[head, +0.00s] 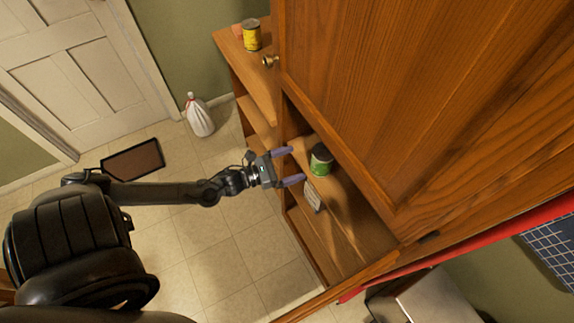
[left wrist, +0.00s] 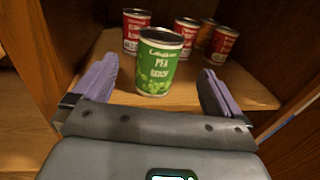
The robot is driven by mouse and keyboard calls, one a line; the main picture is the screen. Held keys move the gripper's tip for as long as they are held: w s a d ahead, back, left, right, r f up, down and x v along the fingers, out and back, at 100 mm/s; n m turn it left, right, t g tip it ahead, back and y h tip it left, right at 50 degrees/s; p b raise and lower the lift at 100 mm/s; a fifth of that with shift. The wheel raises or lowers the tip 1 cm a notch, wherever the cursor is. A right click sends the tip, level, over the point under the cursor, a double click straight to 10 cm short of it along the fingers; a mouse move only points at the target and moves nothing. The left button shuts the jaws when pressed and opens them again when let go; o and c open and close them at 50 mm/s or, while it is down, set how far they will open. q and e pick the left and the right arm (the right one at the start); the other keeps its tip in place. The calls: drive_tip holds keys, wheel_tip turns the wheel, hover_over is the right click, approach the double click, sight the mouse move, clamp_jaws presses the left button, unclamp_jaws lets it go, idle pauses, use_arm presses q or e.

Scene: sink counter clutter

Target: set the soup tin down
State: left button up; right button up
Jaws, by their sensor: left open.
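A green pea soup tin (head: 320,161) stands upright on a wooden cabinet shelf (head: 345,207). In the left wrist view the same green tin (left wrist: 159,62) stands between and just beyond the purple fingers, with a visible space on each side. My left gripper (head: 291,166) is open, its fingers pointing at the tin; it also shows in the left wrist view (left wrist: 157,92). The fingers do not touch the tin as far as I can see. My right gripper is not in view.
Several red-labelled tins, one of them at the left (left wrist: 132,31), stand behind the green tin. A wooden cabinet door (head: 440,90) hangs beside the shelf. A yellow tin (head: 251,35) stands on the end shelf. A small white box (head: 312,196) is near the shelf's front edge.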

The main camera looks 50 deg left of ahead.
use_arm(q)
drive_tip(key=s+d+f+n+g+y, duration=0.2)
drive_tip(key=d+n+g+y, duration=0.15)
drive_tip(key=n, duration=0.65)
drive_tip(key=s+d+f+n+g+y, duration=0.2)
drive_tip(key=d+n, duration=0.3)
drive_tip(key=n, duration=0.6)
drive_tip(key=s+d+r+n+g, duration=0.2)
drive_tip(key=s+d+n+g, duration=0.1)
drive_tip(key=s+n, duration=0.3)
drive_tip(key=s+d+r+n+g, duration=0.2)
drive_tip(key=s+d+n+g, duration=0.2)
drive_tip(key=n, duration=0.6)
drive_tip(key=shift+s+r+g, duration=0.2)
drive_tip(key=shift+s+g, duration=0.35)
drive_tip(key=shift+s, duration=0.55)
drive_tip(key=shift+h, duration=0.25)
